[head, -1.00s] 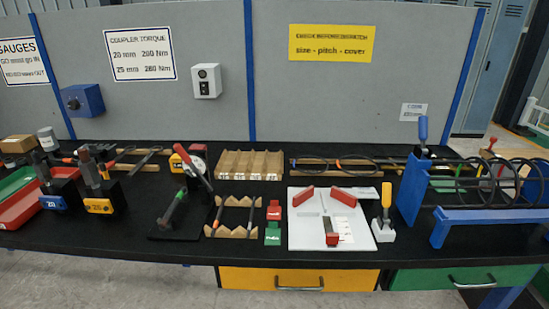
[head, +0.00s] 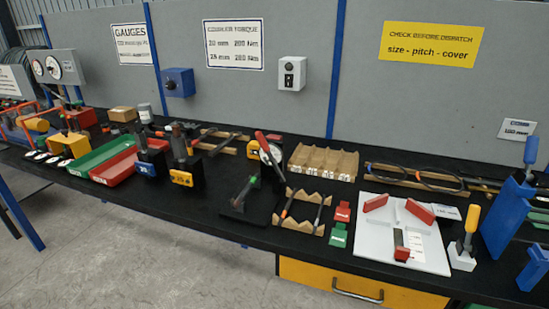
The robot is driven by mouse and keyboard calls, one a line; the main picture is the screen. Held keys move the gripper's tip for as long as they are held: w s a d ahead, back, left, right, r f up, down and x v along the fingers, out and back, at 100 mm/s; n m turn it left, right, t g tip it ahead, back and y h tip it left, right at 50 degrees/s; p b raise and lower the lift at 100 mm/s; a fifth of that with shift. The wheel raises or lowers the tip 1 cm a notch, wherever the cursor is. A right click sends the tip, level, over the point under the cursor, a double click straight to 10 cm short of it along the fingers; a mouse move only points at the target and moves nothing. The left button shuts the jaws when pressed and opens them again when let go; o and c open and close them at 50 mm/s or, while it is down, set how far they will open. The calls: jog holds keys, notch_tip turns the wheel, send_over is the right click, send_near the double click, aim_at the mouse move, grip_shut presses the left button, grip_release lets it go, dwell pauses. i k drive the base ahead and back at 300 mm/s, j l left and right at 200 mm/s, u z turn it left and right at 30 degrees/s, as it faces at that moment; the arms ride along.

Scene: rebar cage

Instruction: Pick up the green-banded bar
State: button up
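A short dark bar (head: 243,193) with a green band at its upper end sits tilted in a black stand (head: 236,209) near the middle of the bench. Two more dark bars rest on a wooden V-notched rack (head: 307,226) just right of it; one (head: 289,205) shows an orange band. Further dark bars (head: 225,141) lie on a wooden rack behind, and their bands are too small to tell. My gripper is not in view.
Left are two gauge blocks (head: 181,178) and green and red trays (head: 113,167). A white board (head: 372,238) and blue frame (head: 505,215) are right. The floor in front is clear.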

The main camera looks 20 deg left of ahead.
aim_at(236, 204)
jog(key=u, duration=1.35)
jog(key=i+j, duration=0.4)
jog(key=i, duration=0.15)
jog(key=i+j, duration=0.4)
jog(key=i, duration=0.15)
jog(key=i+j, duration=0.4)
jog(key=i, duration=0.2)
jog(key=z, duration=0.45)
jog(key=i+j+z, duration=0.1)
jog(key=z, duration=0.35)
jog(key=j+z, duration=0.15)
jog(key=z, duration=0.25)
jog(key=i+j+z, duration=0.1)
jog(key=z, duration=0.35)
